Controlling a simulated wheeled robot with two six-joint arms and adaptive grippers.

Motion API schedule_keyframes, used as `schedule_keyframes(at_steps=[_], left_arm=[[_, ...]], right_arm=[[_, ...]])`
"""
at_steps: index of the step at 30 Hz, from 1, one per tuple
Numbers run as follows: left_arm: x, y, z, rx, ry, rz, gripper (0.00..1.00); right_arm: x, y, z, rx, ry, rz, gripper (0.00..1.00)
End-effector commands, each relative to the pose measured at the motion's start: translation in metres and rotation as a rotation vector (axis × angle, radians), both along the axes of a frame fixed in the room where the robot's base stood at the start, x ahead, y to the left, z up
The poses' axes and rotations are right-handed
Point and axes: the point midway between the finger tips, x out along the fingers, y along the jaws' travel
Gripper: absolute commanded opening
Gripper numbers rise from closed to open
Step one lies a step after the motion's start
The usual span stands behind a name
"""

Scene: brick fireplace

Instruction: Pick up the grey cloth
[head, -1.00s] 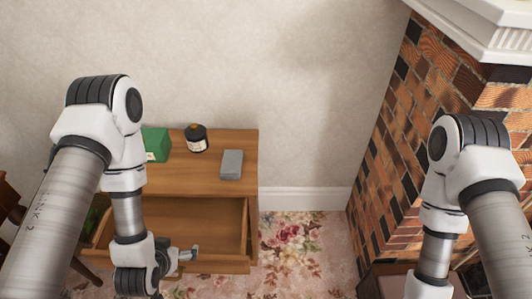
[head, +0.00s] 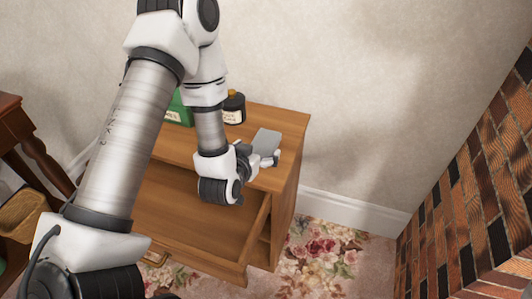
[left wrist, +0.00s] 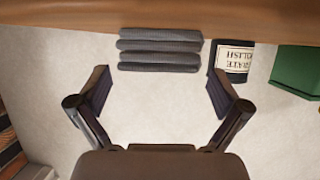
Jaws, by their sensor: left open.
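The grey cloth (head: 266,139) lies folded on top of the wooden cabinet (head: 285,123), near its right end. In the left wrist view the cloth (left wrist: 160,50) shows as several stacked grey layers, with the picture upside down. My left gripper (head: 266,160) is at the front edge of the cabinet top, close to the cloth. In the left wrist view my left gripper (left wrist: 160,90) is open and empty, and the cloth lies ahead, between the lines of the two fingers. My right gripper is not in view.
A dark polish bottle (head: 233,108) and a green box (head: 180,109) stand left of the cloth; they also show in the left wrist view (left wrist: 233,58), (left wrist: 297,68). The cabinet's drawer (head: 200,228) is pulled open below my left arm. A brick fireplace (head: 480,190) stands at right.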

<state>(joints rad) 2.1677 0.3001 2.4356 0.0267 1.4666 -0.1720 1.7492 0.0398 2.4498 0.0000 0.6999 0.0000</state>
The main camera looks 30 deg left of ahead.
Motion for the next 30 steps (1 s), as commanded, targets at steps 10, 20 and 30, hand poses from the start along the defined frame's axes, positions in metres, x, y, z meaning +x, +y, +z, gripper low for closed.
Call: schedule_keyframes(at_steps=[10,20,30], left_arm=[[0.043,0.007,-0.016,0.001,0.0,0.0,1.0],[0.043,0.007,-0.016,0.001,0.001,0.0,0.36],[0.042,0.007,-0.015,0.0,0.002,0.0,0.36]], right_arm=[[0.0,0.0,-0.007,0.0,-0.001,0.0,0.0],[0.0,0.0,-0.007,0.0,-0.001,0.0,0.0],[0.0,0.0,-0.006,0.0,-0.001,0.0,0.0]])
